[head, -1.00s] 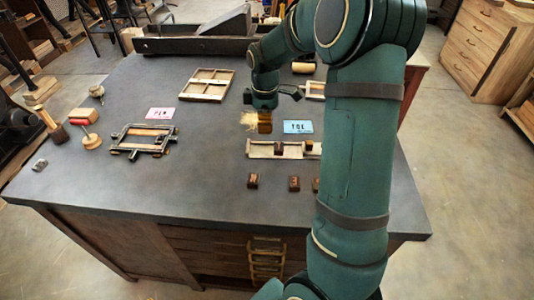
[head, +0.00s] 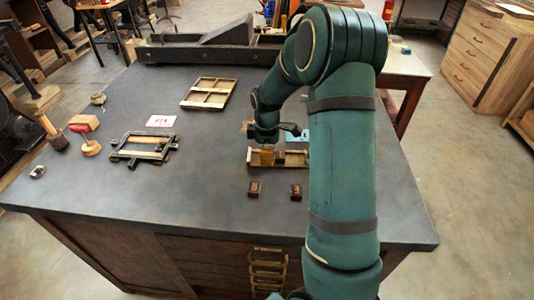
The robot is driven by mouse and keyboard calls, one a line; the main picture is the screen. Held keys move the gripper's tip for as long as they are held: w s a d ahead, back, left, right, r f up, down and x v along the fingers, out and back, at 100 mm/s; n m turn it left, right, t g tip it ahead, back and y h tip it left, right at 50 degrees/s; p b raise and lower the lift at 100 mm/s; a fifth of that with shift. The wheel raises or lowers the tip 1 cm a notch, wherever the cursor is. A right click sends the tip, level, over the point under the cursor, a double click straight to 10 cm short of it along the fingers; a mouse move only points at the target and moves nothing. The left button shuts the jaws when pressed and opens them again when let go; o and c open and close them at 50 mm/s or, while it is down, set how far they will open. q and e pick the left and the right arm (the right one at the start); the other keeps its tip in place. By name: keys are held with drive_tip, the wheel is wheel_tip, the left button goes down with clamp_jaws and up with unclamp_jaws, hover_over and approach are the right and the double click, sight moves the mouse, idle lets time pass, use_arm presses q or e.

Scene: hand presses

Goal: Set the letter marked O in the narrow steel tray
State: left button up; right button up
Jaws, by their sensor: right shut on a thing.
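The narrow steel tray (head: 297,161) lies on the dark bench near the middle, its right end hidden behind my right arm. A dark letter block (head: 280,155) stands in it. I cannot tell whether this block touches the tray floor. Two dark letter blocks, a left one (head: 254,188) and a right one (head: 296,191), sit in front of the tray. Their marks are too small to read. My left gripper is not in view.
A blue card (head: 298,135) lies behind the tray, partly hidden by my arm. A pink card (head: 160,121), a dark metal frame (head: 142,158) and a wooden divided case (head: 208,93) lie to the left.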

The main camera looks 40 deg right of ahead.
drive_tip(key=shift+f, duration=0.25)
drive_tip(key=shift+c, duration=0.3)
drive_tip(key=o, duration=0.9)
drive_tip(key=shift+c, duration=0.2)
drive_tip(key=shift+r, duration=0.5)
wheel_tip(320, 180, up, 12)
drive_tip(key=p, duration=0.2)
drive_tip(key=shift+f, duration=0.2)
